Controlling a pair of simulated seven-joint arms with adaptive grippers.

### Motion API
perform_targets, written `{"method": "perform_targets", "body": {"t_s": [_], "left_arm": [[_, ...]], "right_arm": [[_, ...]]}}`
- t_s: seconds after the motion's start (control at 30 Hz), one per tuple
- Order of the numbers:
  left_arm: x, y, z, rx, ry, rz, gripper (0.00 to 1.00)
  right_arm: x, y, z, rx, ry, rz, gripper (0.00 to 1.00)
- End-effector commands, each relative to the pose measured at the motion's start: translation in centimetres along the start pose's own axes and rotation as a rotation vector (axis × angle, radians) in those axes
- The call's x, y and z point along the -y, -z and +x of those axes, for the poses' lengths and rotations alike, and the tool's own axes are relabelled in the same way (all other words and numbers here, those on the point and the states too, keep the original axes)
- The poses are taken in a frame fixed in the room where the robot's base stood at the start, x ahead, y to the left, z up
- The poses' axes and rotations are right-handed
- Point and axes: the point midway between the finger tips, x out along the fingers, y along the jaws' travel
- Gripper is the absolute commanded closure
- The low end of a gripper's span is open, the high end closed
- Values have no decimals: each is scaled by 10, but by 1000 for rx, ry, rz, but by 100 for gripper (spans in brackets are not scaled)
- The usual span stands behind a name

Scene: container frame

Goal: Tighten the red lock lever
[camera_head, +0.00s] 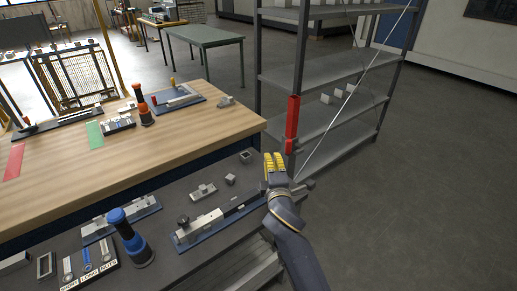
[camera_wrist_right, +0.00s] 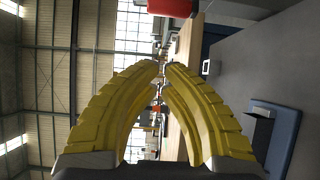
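The red lock lever (camera_head: 292,123) is a long upright red bar on the front post of the metal shelf frame. Its red end also shows at the top edge of the right wrist view (camera_wrist_right: 172,8). My right gripper (camera_head: 274,157) has yellow ribbed fingers and is just below and left of the lever, apart from it. In the wrist view the fingertips (camera_wrist_right: 161,68) come together with nothing held between them. My left gripper is not in view.
The grey metal shelf (camera_head: 330,70) stands behind the gripper. A wooden workbench (camera_head: 170,145) with tools and fixtures is at the left. A lower dark bench top (camera_head: 170,200) carries a blue-handled tool (camera_head: 128,235) and metal blocks. The floor at the right is clear.

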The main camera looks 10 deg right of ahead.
Motion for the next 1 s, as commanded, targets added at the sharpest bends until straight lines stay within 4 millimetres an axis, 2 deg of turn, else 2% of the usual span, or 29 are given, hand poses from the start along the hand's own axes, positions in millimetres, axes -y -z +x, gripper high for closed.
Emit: {"method": "perform_targets", "body": {"t_s": [0.17, 0.5, 0.73, 1.0], "left_arm": [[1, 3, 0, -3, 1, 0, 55], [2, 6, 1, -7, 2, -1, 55], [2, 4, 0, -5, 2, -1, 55], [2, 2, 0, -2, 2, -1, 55]], "right_arm": [[-3, -1, 15, 4, -4, -6, 100], [-2, -1, 72, 3, -2, -4, 100], [-2, -1, 102, 3, -3, -3, 100], [-2, -24, 82, 3, -3, -3, 100]]}}
